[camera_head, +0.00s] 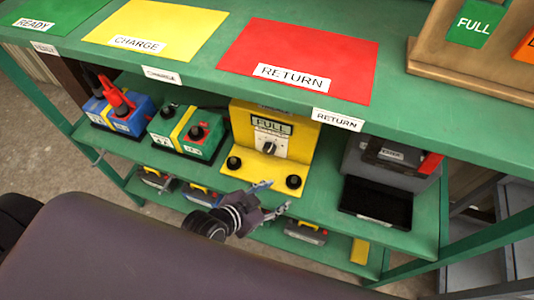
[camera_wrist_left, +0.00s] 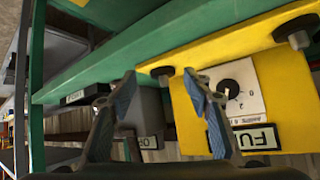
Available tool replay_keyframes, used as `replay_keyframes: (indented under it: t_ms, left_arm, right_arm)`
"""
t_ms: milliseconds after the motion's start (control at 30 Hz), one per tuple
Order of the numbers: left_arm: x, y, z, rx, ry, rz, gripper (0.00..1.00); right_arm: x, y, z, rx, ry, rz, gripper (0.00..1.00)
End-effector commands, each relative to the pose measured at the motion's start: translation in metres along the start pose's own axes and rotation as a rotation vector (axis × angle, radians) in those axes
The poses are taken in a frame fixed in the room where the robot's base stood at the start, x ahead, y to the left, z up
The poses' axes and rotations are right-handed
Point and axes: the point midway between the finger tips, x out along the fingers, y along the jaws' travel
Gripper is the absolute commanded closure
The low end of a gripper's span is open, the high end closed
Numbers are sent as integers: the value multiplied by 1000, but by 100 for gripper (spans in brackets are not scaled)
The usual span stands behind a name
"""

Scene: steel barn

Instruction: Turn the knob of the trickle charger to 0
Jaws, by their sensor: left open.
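The yellow trickle charger (camera_head: 303,160) stands on the green middle shelf, with a FULL label on its upright panel. Its black knob (camera_head: 269,147) sits on a white dial plate below that label. In the left wrist view the charger (camera_wrist_left: 285,85) appears turned over, with the knob (camera_wrist_left: 229,88) just right of the fingers. A 2 shows on the dial, but the knob's setting is hard to read. My left gripper (camera_head: 275,197) is open and empty in front of the charger, below the knob. In the wrist view the gripper (camera_wrist_left: 160,85) is apart from the knob. My right gripper is not in view.
Two black posts (camera_head: 293,182) stand on the charger's base near my left gripper. A green battery (camera_head: 187,134) and a blue battery (camera_head: 120,115) are to its left. A grey box (camera_head: 360,158) and black tray (camera_head: 375,203) are to its right. The upper shelf (camera_head: 210,70) overhangs them.

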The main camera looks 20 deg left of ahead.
Motion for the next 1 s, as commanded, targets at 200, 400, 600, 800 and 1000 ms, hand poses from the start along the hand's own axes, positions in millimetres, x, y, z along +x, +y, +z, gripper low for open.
replay_keyframes:
  t_ms: [200,400,600,800,1000]
  left_arm:
    - [24,-5,-20,99,231,-102,54]
    - [24,-31,-23,182,388,-317,54]
    - [10,-58,-10,245,438,-524,54]
    - [2,-72,-3,275,443,-622,54]
    - [19,-87,-17,277,447,-631,54]
  right_arm:
    - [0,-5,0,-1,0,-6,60]
    - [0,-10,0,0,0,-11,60]
    - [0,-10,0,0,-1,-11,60]
    - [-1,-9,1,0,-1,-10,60]
    - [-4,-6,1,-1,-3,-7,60]
